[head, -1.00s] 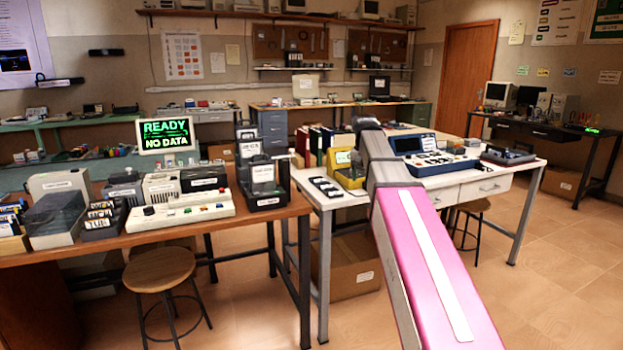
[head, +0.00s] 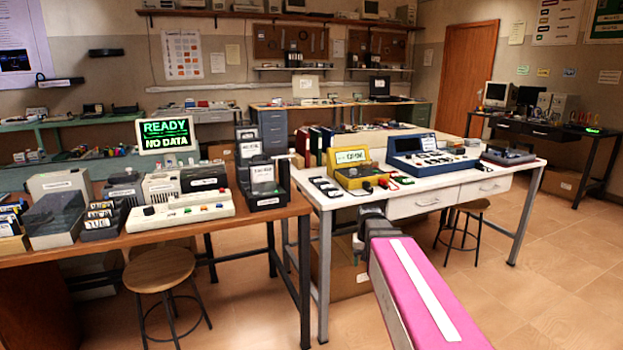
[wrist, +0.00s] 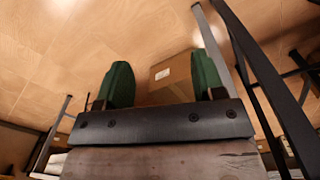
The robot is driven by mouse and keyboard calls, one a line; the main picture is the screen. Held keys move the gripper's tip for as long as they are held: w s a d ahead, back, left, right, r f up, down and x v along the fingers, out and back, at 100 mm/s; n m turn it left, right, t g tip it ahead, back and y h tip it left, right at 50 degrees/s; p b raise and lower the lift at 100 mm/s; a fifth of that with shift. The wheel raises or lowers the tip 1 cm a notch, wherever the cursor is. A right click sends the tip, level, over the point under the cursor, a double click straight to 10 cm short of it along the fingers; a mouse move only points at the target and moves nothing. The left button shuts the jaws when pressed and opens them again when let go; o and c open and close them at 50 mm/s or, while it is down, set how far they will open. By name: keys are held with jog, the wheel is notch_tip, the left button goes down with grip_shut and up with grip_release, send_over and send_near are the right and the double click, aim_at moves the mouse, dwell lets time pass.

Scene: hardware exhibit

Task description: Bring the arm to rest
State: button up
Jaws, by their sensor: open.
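My pink arm (head: 425,295) reaches up from the bottom right in the head view. Its far end now sits low, in front of the front edge of the white table (head: 400,207). My gripper (wrist: 162,76) shows in the wrist view with its two green fingers wide apart and nothing between them. Beyond the fingers, a cardboard box (wrist: 172,72) stands on the floor. In the head view the fingers are mostly hidden behind the arm's end.
The white table carries a yellow case (head: 352,168) and a blue case (head: 428,152). A brown table (head: 280,212) with several devices stands at left. Stools (head: 160,270) stand by both tables. The floor (head: 560,270) at right is clear.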

jog(key=s+f, duration=1)
jog(key=f, duration=0.1)
jog(key=shift+n, duration=0.3)
jog(key=shift+d, duration=0.1)
